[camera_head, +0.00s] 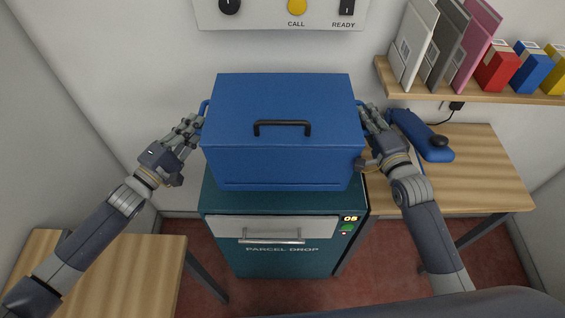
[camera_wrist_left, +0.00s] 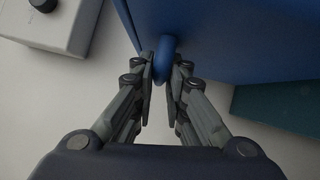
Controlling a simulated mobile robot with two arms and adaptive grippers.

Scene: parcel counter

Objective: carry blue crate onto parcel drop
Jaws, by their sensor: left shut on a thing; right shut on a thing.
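The blue crate (camera_head: 283,150) is a closed box with a black handle on its lid. It is upright over the teal parcel drop (camera_head: 285,262), covering most of its top; whether it touches the top I cannot tell. My left gripper (camera_head: 199,125) is shut on the crate's left side handle. In the left wrist view, the fingers of my left gripper (camera_wrist_left: 165,75) close on the blue loop handle (camera_wrist_left: 164,60) beside the crate's wall (camera_wrist_left: 235,40). My right gripper (camera_head: 366,118) is shut on the crate's right side handle, which its fingers partly hide.
A wooden table (camera_head: 475,175) at right holds a blue handheld device (camera_head: 422,135). A shelf (camera_head: 480,92) with binders and small boxes hangs above it. Another wooden table (camera_head: 130,275) is at lower left. A wall panel (camera_head: 280,14) with CALL and READY controls is behind the crate.

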